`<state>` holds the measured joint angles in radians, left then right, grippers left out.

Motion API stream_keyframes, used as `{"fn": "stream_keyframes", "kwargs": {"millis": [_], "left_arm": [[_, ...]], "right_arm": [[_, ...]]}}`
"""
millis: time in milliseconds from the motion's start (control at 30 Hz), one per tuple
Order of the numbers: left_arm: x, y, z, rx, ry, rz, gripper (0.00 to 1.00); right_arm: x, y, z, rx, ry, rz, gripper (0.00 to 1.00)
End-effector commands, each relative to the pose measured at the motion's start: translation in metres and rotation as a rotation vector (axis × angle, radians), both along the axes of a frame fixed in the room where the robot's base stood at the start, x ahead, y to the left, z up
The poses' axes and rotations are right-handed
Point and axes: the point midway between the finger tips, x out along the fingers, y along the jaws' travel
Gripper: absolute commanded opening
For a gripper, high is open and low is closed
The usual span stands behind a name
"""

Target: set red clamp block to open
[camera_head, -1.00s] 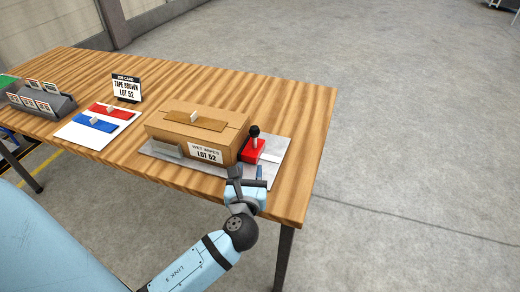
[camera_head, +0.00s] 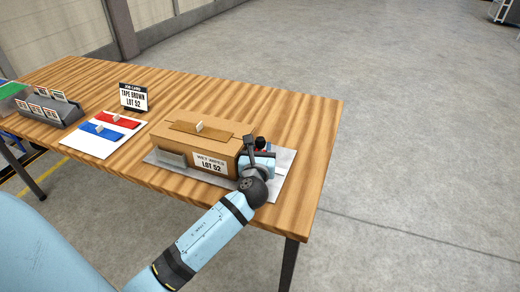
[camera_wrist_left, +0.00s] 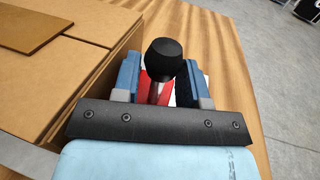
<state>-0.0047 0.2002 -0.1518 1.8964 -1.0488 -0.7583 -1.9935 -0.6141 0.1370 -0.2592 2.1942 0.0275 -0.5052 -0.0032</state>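The red clamp block stands at the right end of the cardboard box (camera_head: 195,145). In the head view my left gripper (camera_head: 258,155) hides most of it, and its black lever knob (camera_head: 260,142) shows just beyond the gripper. In the left wrist view the black knob (camera_wrist_left: 163,58) stands on a short stem between the two blue fingers of my left gripper (camera_wrist_left: 160,80). The fingers are apart, with gaps beside the stem. Red parts of the clamp block (camera_wrist_left: 142,75) show between and below them. My right gripper is not in view.
The box and clamp sit on a grey plate (camera_head: 283,165) near the table's (camera_head: 310,130) right end. Left are a white sheet with red and blue strips (camera_head: 100,131), a standing job card (camera_head: 133,97) and a grey card rack (camera_head: 50,107). The box lies close beside the left finger.

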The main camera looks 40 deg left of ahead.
Motion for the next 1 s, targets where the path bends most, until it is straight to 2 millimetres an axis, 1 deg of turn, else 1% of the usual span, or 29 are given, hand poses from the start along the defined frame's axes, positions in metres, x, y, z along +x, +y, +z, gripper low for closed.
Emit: {"fn": "stream_keyframes", "kwargs": {"millis": [133, 167, 200, 267, 300, 333, 467, 600, 700, 833, 1000], "left_arm": [[0.000, 0.000, 0.000, 0.000, 0.000, 0.000, 0.39], [0.000, 0.000, 0.000, 0.000, 0.000, 0.000, 0.37], [0.000, 0.000, 0.000, 0.000, 0.000, 0.000, 0.28], [0.000, 0.000, 0.000, 0.000, 0.000, 0.000, 0.14], [0.000, 0.000, 0.000, 0.000, -0.001, 0.000, 0.05], [0.000, 0.000, 0.000, 0.000, -0.001, 0.000, 0.00], [0.001, -0.004, 0.001, 0.000, 0.000, -0.001, 0.00], [0.007, -0.028, 0.002, -0.004, 0.000, -0.003, 0.00], [0.010, -0.042, 0.002, -0.002, 0.000, -0.003, 0.00], [0.011, -0.047, 0.001, 0.000, -0.002, -0.004, 0.00], [0.011, -0.047, 0.001, -0.001, -0.003, -0.006, 0.00]], "right_arm": [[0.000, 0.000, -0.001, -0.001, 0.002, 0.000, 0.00], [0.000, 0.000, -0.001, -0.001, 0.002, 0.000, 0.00], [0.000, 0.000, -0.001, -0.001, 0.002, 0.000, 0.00], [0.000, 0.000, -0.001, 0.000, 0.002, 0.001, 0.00], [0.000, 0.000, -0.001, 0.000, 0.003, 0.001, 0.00], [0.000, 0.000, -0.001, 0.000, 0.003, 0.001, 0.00], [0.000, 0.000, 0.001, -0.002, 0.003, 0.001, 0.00], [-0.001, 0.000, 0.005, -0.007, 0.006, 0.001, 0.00], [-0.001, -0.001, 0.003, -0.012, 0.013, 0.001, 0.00], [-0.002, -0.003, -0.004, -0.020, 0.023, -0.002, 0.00], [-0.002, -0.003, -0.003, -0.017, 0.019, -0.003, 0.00]]}}
